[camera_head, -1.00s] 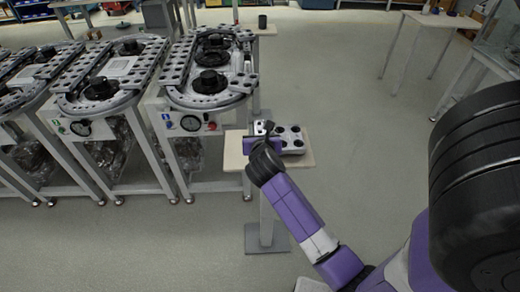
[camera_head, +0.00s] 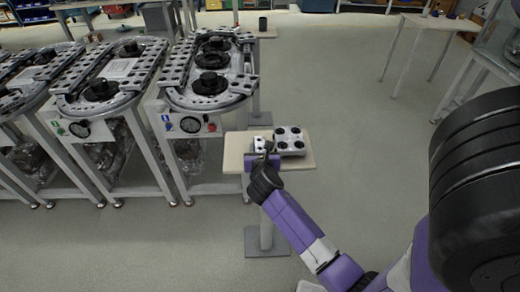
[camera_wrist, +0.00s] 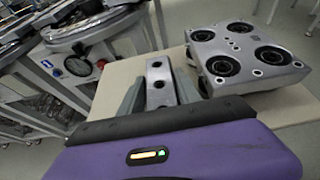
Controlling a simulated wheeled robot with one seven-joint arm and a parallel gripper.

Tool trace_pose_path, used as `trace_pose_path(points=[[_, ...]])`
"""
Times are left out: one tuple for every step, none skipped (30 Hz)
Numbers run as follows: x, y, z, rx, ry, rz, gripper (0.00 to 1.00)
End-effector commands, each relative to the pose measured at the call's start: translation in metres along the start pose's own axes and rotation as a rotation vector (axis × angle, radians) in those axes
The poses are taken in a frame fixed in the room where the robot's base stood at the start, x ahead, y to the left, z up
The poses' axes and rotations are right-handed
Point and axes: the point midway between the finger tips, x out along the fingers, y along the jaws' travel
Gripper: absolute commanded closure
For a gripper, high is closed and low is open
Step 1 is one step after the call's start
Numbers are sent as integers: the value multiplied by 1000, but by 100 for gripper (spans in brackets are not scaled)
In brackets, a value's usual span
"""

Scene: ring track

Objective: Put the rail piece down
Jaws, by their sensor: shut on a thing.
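The rail piece (camera_wrist: 158,72) is a short silver block with round holes. It sits between the two grey fingers of my gripper (camera_wrist: 160,92) in the wrist view, and my gripper is shut on it. In the head view the rail piece (camera_head: 259,144) shows small at the tip of my gripper (camera_head: 266,152), above the small wooden table (camera_head: 232,160). I cannot tell whether its underside touches the tabletop. Its near end is hidden by the gripper body.
A silver block with several black round wheels (camera_wrist: 245,50) lies on the table, close to the right of my gripper; it also shows in the head view (camera_head: 290,140). Ring track stands (camera_head: 205,100) are at the left. The table's left part is bare.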

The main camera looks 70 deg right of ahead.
Motion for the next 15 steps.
trace_pose_path(points=[[0, 1, 2, 1, -4, 1, 100], [0, 1, 1, 1, -5, 1, 100], [1, 1, 0, 1, -5, 1, 100], [1, 0, -3, 0, 0, 0, 59], [1, 0, -2, 0, -1, 0, 53], [1, 0, -2, 0, 0, 0, 45], [1, 0, -2, 0, 0, 0, 39], [1, 0, -2, 0, 0, 0, 39], [1, 0, -2, 0, 0, 0, 39], [1, 0, -2, 0, 0, 0, 39], [1, 0, -2, 0, 0, 0, 39], [1, 0, -2, 0, 0, 0, 39], [1, 0, -2, 0, 0, 0, 39], [1, 0, -2, 0, 0, 0, 39], [1, 0, -2, 0, 0, 0, 39]])
